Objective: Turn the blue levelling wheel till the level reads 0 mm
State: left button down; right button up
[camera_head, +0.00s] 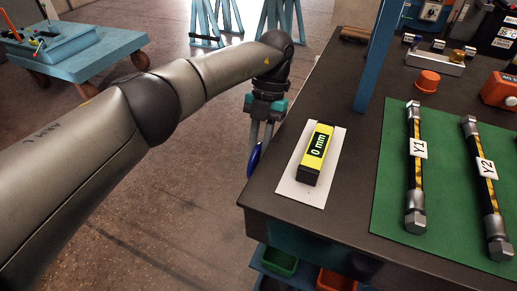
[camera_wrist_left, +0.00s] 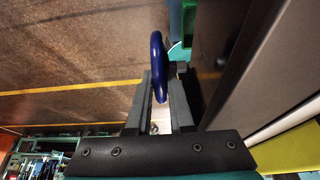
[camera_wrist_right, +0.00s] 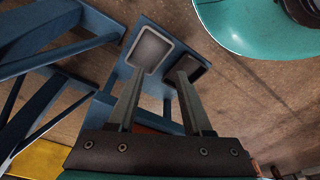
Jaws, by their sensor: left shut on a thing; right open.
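The blue levelling wheel (camera_head: 254,158) sits at the left side of the dark bench, partly hidden by my left gripper (camera_head: 260,146). In the left wrist view the wheel (camera_wrist_left: 157,62) shows as a blue rim edge-on, its lower part between the two fingers of the left gripper (camera_wrist_left: 160,92), which is shut on it. The yellow level (camera_head: 316,153) lies on a white plate (camera_head: 289,188) on the bench, and its display reads 0 mm. My right gripper (camera_wrist_right: 159,85) is open and empty in the right wrist view.
A green mat (camera_head: 392,209) on the bench holds two hoses, tagged Y1 (camera_head: 417,150) and Y2 (camera_head: 486,169). A blue post (camera_head: 378,55) rises beyond the level. An orange cap (camera_head: 428,81) stands behind the mat. A blue trolley (camera_head: 75,58) stands far left.

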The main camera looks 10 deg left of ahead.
pick_arm(q)
jog(key=c, duration=1.1)
grip_release()
jog(key=shift+w+r, duration=0.1)
jog(key=shift+r, duration=0.15)
jog(key=v, duration=0.5)
jog(key=shift+d+r+p, duration=0.1)
jog(key=shift+p, duration=0.3)
jog(key=shift+v, duration=0.9)
pick_arm(e)
jog(key=shift+s+d+f, duration=0.15)
jog(key=shift+s+f, duration=0.05)
jog(key=shift+f, duration=0.25)
jog(key=shift+s+d+f, duration=0.15)
jog(key=shift+f, duration=0.25)
